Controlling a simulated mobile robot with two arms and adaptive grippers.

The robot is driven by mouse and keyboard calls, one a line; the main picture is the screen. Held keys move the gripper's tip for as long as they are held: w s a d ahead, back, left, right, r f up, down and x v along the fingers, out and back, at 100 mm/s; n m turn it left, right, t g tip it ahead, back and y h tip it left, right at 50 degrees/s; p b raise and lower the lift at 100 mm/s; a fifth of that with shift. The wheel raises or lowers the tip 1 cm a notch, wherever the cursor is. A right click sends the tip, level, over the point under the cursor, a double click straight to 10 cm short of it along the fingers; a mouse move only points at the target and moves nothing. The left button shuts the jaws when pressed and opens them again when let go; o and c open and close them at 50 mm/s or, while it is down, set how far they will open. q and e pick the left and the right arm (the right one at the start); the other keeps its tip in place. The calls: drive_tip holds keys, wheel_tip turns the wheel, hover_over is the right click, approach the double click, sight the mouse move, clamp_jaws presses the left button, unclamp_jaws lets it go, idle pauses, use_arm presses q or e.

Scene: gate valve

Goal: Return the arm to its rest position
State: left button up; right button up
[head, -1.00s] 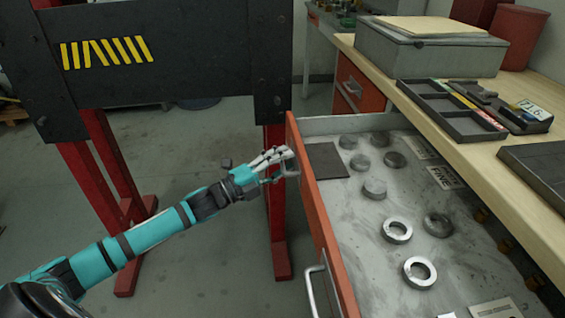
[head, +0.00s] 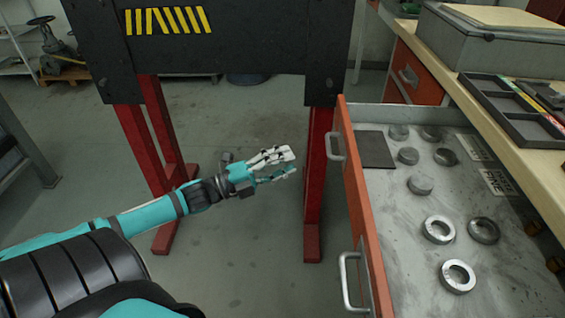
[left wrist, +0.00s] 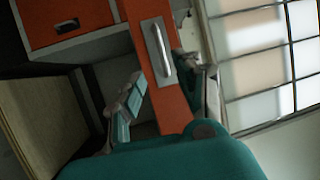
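My left gripper (head: 290,163) is in the middle of the head view, at the end of my teal arm. Its pale fingers are spread apart and hold nothing. It is to the left of the open drawer's orange front (head: 362,200), apart from the metal handle (head: 335,147). In the left wrist view, my left gripper's fingers (left wrist: 170,98) show on either side of the orange drawer front (left wrist: 150,60) and its handle (left wrist: 160,48). My right gripper is in neither view.
The open drawer holds several metal rings and discs (head: 438,229) and a dark flat plate (head: 377,149). The workbench (head: 470,65) with a grey box (head: 480,42) is at the right. A black panel with yellow stripes (head: 168,20) stands on red legs (head: 317,190) behind my arm.

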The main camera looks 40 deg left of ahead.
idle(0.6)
